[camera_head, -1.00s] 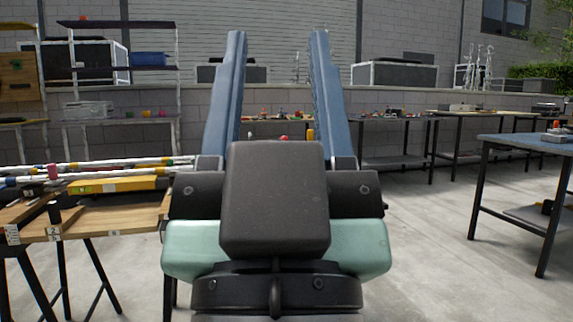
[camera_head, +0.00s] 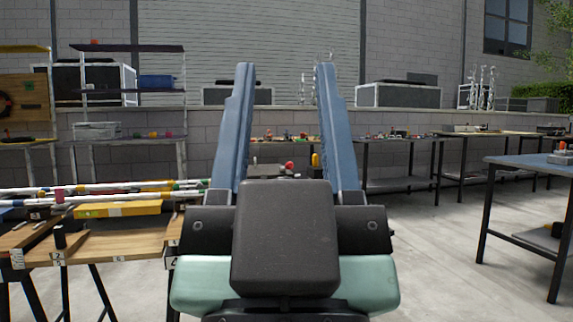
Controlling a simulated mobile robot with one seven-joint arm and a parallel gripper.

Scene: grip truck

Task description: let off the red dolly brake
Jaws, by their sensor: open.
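My gripper (camera_head: 285,70) points away from me in the middle of the view. Its two long blue fingers are wide apart, with nothing held between them. A small red object (camera_head: 289,165) shows far off between the fingers, near a low bench with other small items. An upright orange-yellow object (camera_head: 315,160) is beside the right finger. I cannot tell whether either belongs to a dolly brake. My dark wrist housing hides what lies directly below and beyond it.
A wooden trestle table (camera_head: 110,246) with poles and a yellow level (camera_head: 118,209) stands close on the left. A blue-topped table (camera_head: 535,164) stands at the right. Work benches (camera_head: 404,139) line the back wall. Concrete floor (camera_head: 430,245) is clear between the right table and my arm.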

